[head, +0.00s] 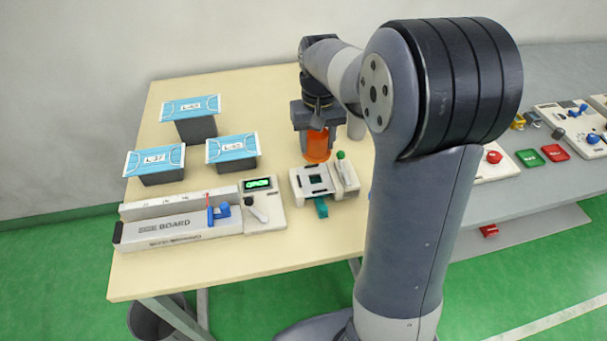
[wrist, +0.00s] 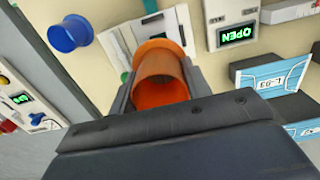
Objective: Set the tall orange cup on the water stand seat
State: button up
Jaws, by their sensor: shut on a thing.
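The tall orange cup (head: 317,147) is held in my gripper (head: 318,124) above the wooden table, behind a white device (head: 312,180) with a grey square on top. In the wrist view the orange cup (wrist: 160,75) sits between the two fingers of my gripper (wrist: 158,88), its open mouth toward the camera. My gripper is shut on the cup. I cannot tell which fixture is the water stand, or whether the cup's base touches anything; my gripper hides part of the cup.
Several blue masks on dark blocks (head: 196,128) stand at the left. A board box (head: 178,228) and a panel with a green "OPEN" display (head: 258,184) lie in front. A green-knobbed lever (head: 341,156) is close right of the white device. A blue cup (wrist: 70,34) stands nearby.

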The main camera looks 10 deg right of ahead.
notch_tip(320, 180, down, 8)
jog(key=shift+r, duration=0.15)
dwell(0.3)
jog(key=shift+f, duration=0.55)
jog(key=shift+f, duration=0.1)
jog(key=o, duration=1)
